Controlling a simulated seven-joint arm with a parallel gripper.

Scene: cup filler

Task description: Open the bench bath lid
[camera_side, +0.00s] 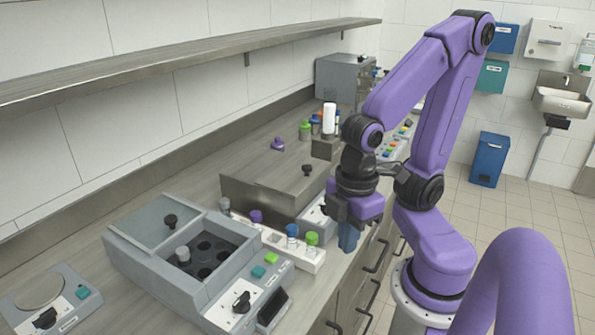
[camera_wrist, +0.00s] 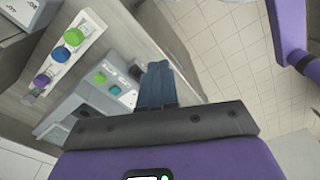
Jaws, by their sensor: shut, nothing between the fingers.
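A steel box with a flat lid and a black knob (camera_side: 307,169) stands mid-bench in the side view; it looks like the bench bath (camera_side: 255,198), and its lid (camera_side: 268,172) looks closed. A nearer grey unit (camera_side: 150,272) has a clear pane (camera_side: 150,222) with a black knob over its back left part; dark wells show in its open part. My gripper (camera_side: 349,238) is shut and empty, pointing down by the bench's front edge, right of the steel box and apart from both knobs. In the wrist view its blue fingers (camera_wrist: 157,84) are together.
A white rack (camera_side: 300,252) with capped tubes stands between the steel box and the grey unit. A balance (camera_side: 45,300) is at the near left. Bottles (camera_side: 305,130) stand behind the box. A shelf (camera_side: 150,65) runs above the bench's back.

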